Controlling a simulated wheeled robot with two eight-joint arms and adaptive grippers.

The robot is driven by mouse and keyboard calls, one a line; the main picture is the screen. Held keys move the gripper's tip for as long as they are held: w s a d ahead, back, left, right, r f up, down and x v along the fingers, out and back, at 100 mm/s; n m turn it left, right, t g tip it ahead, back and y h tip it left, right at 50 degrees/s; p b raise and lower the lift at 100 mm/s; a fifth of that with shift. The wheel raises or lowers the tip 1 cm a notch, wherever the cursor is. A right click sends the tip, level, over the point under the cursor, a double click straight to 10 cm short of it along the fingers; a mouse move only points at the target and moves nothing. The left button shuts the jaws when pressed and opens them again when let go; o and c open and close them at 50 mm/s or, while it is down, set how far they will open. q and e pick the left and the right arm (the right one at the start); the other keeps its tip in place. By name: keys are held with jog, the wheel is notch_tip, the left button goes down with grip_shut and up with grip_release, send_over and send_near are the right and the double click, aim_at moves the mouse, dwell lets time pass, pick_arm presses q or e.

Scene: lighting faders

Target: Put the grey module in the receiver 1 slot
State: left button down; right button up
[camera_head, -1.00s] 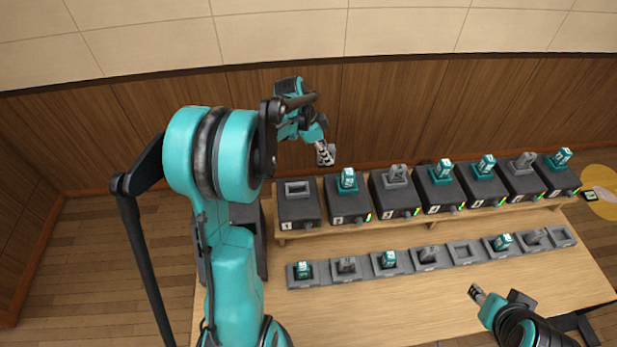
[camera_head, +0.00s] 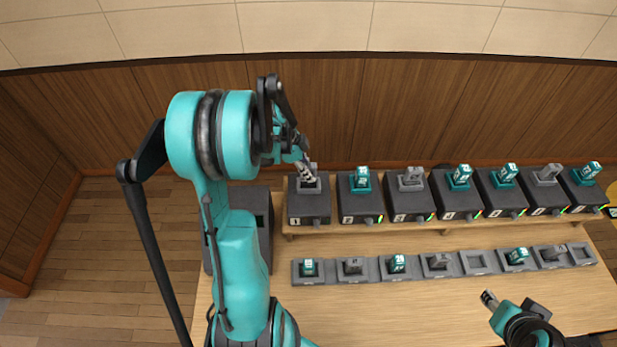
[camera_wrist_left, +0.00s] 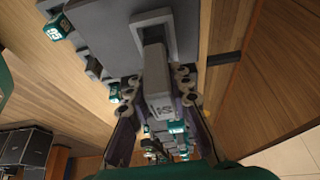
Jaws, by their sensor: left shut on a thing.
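The grey module (camera_wrist_left: 158,95) is held between the fingers of my left gripper (camera_wrist_left: 157,92) in the left wrist view. In the head view my left gripper (camera_head: 306,173) is at the slot of receiver 1 (camera_head: 308,207), the leftmost dark box of the back row. In the wrist view the module's far end lines up with the grey slot frame (camera_wrist_left: 172,30). I cannot tell how deep it sits, as the gripper hides part of the slot. My right gripper (camera_head: 489,298) is over the table's front right, away from the modules; its jaws are too small to read.
Several more receivers (camera_head: 360,204) stand to the right, holding teal or grey modules, with green lights. The table's front middle (camera_head: 400,315) is clear.

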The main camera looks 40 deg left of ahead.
pick_arm(q)
jog(key=shift+w+f, duration=0.1)
jog(key=shift+f, duration=1.45)
jog(key=shift+f+b, duration=0.2)
jog(key=shift+b, duration=0.3)
jog(key=c, duration=1.4)
grip_release()
jog(key=shift+o, duration=0.2)
jog(key=shift+r, duration=0.1)
jog(key=shift+r, duration=0.1)
